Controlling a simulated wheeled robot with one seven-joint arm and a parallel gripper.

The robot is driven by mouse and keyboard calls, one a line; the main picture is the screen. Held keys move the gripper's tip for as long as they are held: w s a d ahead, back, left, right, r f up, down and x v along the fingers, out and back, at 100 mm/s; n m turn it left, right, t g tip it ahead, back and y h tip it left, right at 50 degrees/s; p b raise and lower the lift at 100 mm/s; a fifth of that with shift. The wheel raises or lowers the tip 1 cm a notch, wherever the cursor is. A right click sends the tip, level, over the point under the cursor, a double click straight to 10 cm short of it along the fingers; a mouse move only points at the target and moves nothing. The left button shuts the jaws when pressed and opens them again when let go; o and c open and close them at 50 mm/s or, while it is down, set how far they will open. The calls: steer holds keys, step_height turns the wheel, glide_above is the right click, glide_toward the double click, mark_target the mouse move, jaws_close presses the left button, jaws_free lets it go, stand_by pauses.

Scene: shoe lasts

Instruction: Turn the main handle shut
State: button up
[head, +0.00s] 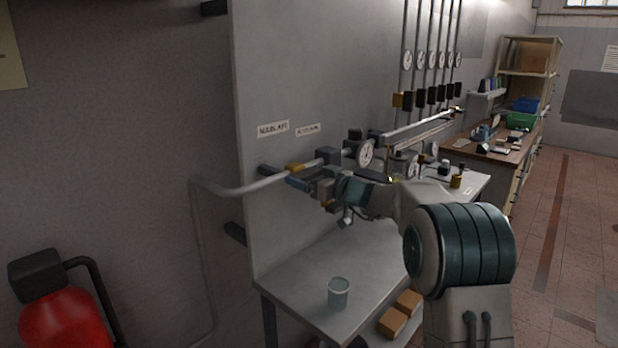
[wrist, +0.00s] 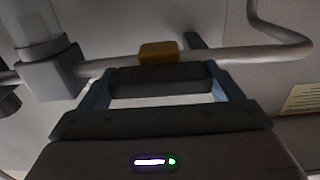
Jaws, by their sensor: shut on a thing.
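The main handle appears in the wrist view as a dark bar (wrist: 172,77) just in front of a brass-coloured valve block (wrist: 158,52) on the grey pipe. My gripper (wrist: 160,84) has one bluish finger at each end of this bar and is shut on it. The bar lies roughly along the pipe in this view. In the head view the brass block (head: 294,167) sits on the pipe, with my gripper (head: 300,183) just below it. There the handle is mostly hidden by my fingers.
The pipe (head: 245,188) bends down the wall at left. A pressure gauge (head: 365,153) stands right of my gripper. Below is a grey bench (head: 300,285) with a cup (head: 339,292). A red extinguisher (head: 65,318) is at lower left. Open floor lies at right.

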steer(key=shift+f, duration=0.15)
steer(key=shift+f+m+b, duration=0.15)
steer(key=shift+m+b, duration=0.45)
steer(key=shift+b, duration=0.6)
steer(key=m+b, duration=0.2)
steer(key=b, duration=0.2)
steer(key=shift+f, duration=0.1)
steer(key=m+b, duration=0.4)
steer(key=shift+r+m, duration=0.2)
steer(key=shift+m, duration=0.1)
steer(key=m+b, duration=0.1)
steer(key=m, duration=0.4)
steer(key=shift+r+b, duration=0.1)
steer(key=shift+b, duration=0.25)
steer(key=shift+m, duration=2.5)
steer(key=o, duration=0.8)
steer(key=b+v, duration=0.3)
steer(key=v, duration=1.1)
